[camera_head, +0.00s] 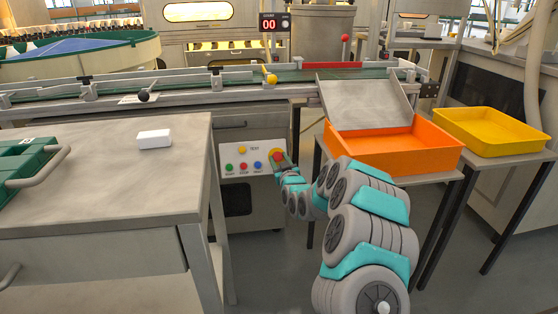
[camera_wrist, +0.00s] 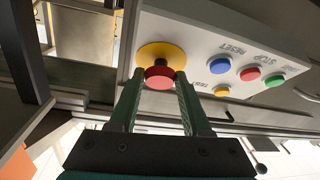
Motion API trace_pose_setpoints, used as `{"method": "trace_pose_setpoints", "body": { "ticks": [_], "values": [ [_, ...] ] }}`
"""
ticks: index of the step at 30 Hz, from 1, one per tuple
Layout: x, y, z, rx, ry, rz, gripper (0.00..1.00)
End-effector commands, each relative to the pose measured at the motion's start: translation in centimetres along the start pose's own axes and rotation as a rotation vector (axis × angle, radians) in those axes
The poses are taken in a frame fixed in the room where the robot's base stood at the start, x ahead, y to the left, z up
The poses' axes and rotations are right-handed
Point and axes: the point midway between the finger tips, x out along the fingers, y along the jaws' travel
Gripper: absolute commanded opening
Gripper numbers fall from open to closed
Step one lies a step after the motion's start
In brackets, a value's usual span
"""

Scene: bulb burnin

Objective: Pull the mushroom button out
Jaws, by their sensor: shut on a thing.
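The red mushroom button (camera_wrist: 159,78) sits on a round yellow backing (camera_wrist: 163,53) on the white control panel (camera_wrist: 215,32). In the wrist view my gripper (camera_wrist: 160,84) has one finger on each side of the red head and is shut on it. A dark stem shows between the red head and the yellow backing. In the head view the button (camera_head: 277,154) is at the right end of the panel, partly covered by my gripper (camera_head: 281,164). My arm reaches to it from the lower right.
Blue (camera_wrist: 219,65), red (camera_wrist: 249,74), green (camera_wrist: 274,80) and yellow (camera_wrist: 222,91) buttons sit beside it on the panel. A grey table (camera_head: 90,190) stands left, an orange tray (camera_head: 395,150) and yellow tray (camera_head: 490,130) right. A conveyor (camera_head: 200,99) runs above the panel.

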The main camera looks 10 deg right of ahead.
Motion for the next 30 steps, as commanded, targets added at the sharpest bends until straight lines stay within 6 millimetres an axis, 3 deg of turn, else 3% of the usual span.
{"method": "trace_pose_setpoints", "body": {
  "ticks": [26,27,30],
  "values": [
    [-1.0,0.0,-0.8,-0.001,0.003,0.000,0.00],
    [-1.0,0.0,-0.8,-0.001,0.002,0.000,0.50],
    [-1.0,0.0,-0.8,-0.001,0.002,0.000,0.62]
  ]
}}
